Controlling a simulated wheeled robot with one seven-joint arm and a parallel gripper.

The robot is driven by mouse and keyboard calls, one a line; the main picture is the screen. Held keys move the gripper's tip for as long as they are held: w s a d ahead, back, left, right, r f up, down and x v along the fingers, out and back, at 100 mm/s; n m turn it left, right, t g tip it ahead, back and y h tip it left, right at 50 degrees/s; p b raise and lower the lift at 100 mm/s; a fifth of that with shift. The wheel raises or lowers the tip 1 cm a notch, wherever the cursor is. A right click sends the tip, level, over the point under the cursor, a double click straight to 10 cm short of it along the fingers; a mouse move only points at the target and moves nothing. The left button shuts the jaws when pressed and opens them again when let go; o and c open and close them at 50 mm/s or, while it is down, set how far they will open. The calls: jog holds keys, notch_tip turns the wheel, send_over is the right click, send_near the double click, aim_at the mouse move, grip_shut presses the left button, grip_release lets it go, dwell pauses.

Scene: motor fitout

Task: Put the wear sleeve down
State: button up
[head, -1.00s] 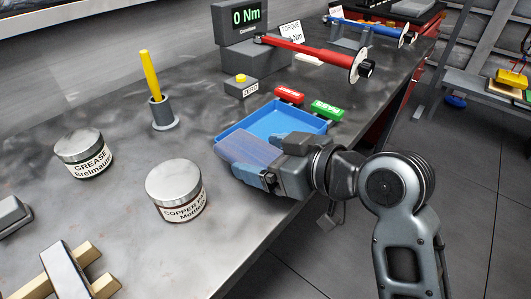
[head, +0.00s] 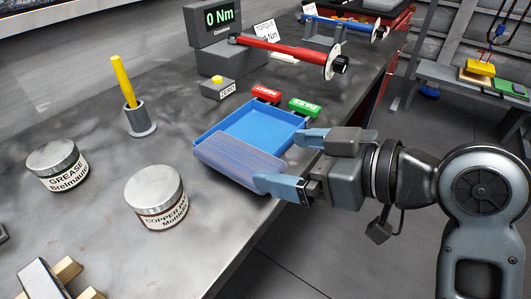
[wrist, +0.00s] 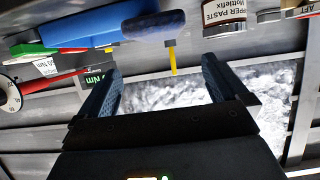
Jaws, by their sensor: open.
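A blue-grey rounded piece with fine lines (head: 238,158) lies along the near side of the blue tray (head: 262,127), overlapping its edge. It seems to be the wear sleeve, but I cannot be sure. In the wrist view it shows as a dark blue rounded form (wrist: 153,24) beside the tray. My gripper (head: 280,160) is open at the tray's right near corner, its blue fingers spread. One fingertip looks close to the piece's right end; I cannot tell whether they touch. In the wrist view nothing is between the fingers (wrist: 160,68).
A copper paste tin (head: 155,198) and a grease tin (head: 58,165) stand left. A yellow stick in a grey holder (head: 126,85) and a red torque wrench (head: 290,52) are farther back. The bench's front edge is close.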

jog(key=shift+v, duration=1.15)
jog(key=s+d+f+m+t+h, duration=0.2)
jog(key=s+d+f+m+h, duration=0.25)
jog(key=s+f, duration=0.2)
jog(key=s+d+f+m+t+h, duration=0.35)
jog(key=s+f+m, duration=0.2)
jog(key=f, duration=0.25)
jog(key=s+d+r+h, duration=0.1)
jog(key=s+d, duration=0.2)
jog(key=s, duration=0.6)
jog(key=s+d+r+h, duration=0.1)
jog(key=s+d, duration=0.2)
jog(key=s, duration=0.6)
jog(key=shift+s+r+t+h, duration=0.25)
jog(key=shift+t+h, duration=0.15)
jog(key=shift+t, duration=0.05)
